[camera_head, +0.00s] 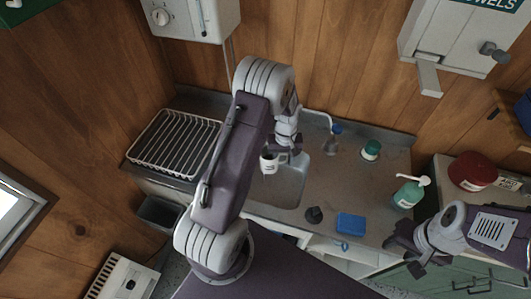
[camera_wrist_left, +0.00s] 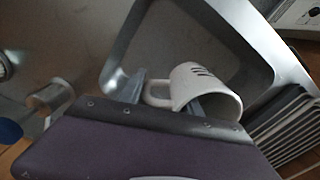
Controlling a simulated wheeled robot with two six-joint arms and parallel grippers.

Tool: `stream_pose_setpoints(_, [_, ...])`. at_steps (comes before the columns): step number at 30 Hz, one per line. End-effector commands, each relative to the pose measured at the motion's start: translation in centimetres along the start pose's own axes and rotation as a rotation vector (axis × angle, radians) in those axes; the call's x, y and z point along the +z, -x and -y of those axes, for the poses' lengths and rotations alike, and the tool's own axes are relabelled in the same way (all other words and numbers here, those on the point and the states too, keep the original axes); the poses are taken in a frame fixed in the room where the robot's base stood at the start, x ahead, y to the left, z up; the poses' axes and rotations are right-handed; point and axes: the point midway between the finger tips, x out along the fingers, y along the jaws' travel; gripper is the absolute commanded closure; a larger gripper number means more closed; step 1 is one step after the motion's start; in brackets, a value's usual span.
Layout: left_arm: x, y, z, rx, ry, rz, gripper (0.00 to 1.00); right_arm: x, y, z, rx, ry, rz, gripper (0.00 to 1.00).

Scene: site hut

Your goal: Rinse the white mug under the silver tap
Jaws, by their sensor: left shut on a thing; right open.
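The white mug (camera_head: 268,163) is over the left part of the sink basin (camera_head: 290,188). My left gripper (camera_head: 284,150) is shut on the mug at its handle side. In the left wrist view the mug (camera_wrist_left: 205,85) looks tilted, with its mouth towards the lower right and dark marks on its side. The silver tap (camera_head: 331,146), with a blue top, stands right of the basin, apart from the mug. I cannot tell whether water runs. My right gripper (camera_head: 403,250) is open and empty near the counter's front right.
A wire dish rack (camera_head: 175,142) stands left of the basin. On the counter (camera_head: 330,185) are a blue sponge (camera_head: 351,224), a dark stopper (camera_head: 314,214), a green-lidded jar (camera_head: 371,150) and a green pump bottle (camera_head: 409,193). A grey bin (camera_head: 159,214) is below left.

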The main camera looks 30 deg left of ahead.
Motion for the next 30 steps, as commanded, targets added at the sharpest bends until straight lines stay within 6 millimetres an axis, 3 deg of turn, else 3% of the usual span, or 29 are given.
stream_pose_setpoints(14, [4.0, 0.1, -0.7, 0.000, -0.001, 0.001, 1.00, 0.0, 0.3, 0.0, 0.000, 0.000, 0.000, 0.58])
stream_pose_setpoints(30, [4.2, 0.0, -0.8, 0.000, 0.000, 0.000, 1.00, 0.0, 0.3, 0.0, 0.000, 0.000, 0.000, 0.58])
